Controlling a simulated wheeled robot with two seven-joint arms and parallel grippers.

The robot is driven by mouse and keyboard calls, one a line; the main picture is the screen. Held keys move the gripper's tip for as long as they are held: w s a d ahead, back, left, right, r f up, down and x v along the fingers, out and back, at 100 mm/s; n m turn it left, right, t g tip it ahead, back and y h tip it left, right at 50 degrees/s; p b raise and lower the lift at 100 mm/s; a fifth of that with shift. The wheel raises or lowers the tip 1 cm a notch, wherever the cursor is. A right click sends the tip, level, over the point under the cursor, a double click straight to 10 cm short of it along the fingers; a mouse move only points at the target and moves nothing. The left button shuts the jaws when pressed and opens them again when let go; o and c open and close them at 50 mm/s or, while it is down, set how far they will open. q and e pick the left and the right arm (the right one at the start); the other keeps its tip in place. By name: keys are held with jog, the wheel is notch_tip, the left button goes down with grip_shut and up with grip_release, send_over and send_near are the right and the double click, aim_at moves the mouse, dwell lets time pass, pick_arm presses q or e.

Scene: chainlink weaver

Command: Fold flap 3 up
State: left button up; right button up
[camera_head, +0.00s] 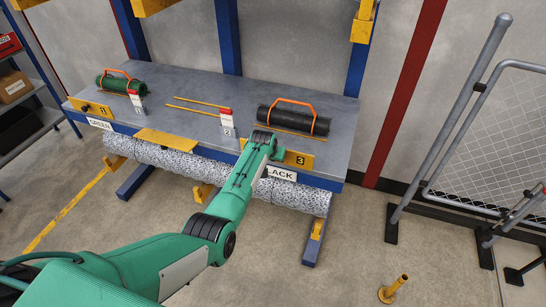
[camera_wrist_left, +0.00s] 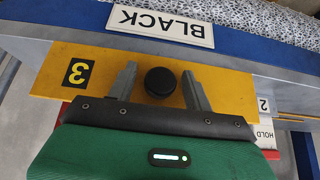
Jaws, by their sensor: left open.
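Flap 3 is a yellow plate (camera_head: 298,160) marked with a black 3, at the front edge of the grey bench, above the BLACK label (camera_head: 283,174). It looks raised with its face outward, much like flap 1; its exact angle is unclear. In the left wrist view flap 3 (camera_wrist_left: 232,88) fills the middle, with a round black knob (camera_wrist_left: 160,82) on it. My left gripper (camera_wrist_left: 160,88) is open, one finger on either side of the knob; I cannot tell whether they touch it. In the head view my arm hides the knob and part of the flap.
Flap 1 (camera_head: 88,106) stands at the bench's left; a yellow flap (camera_head: 165,140) lies lower in the middle. A green roll (camera_head: 122,84) and a black roll (camera_head: 293,119) with orange handles lie on the bench (camera_head: 185,85). A mesh fence (camera_head: 500,110) stands right.

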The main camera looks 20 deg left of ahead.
pick_arm(q)
jog(key=b+v, duration=0.2)
jog(key=v, duration=1.1)
jog(key=shift+s+r, duration=0.15)
jog(key=shift+r, duration=0.2)
jog(key=shift+f, duration=0.1)
jog(key=s+f+g, duration=0.1)
jog(key=s+f, duration=0.3)
jog(key=f, duration=0.7)
jog(key=s+f+g, duration=0.1)
jog(key=s+f, duration=0.3)
jog(key=f, duration=0.7)
jog(key=s+f+m+g, duration=0.1)
jog(key=s+f, duration=1.6)
jog(key=f, duration=0.2)
jog(key=s+f, duration=0.5)
jog(key=s, duration=0.8)
jog(key=s+a+f+g, duration=0.1)
jog(key=s+f, duration=0.5)
jog(key=s, duration=0.8)
jog(key=s+a+f+m+g, duration=0.1)
jog(key=s+f, duration=0.5)
jog(key=s, duration=0.8)
jog(key=shift+b, duration=0.4)
jog(key=shift+w, duration=0.1)
jog(key=shift+c, duration=0.4)
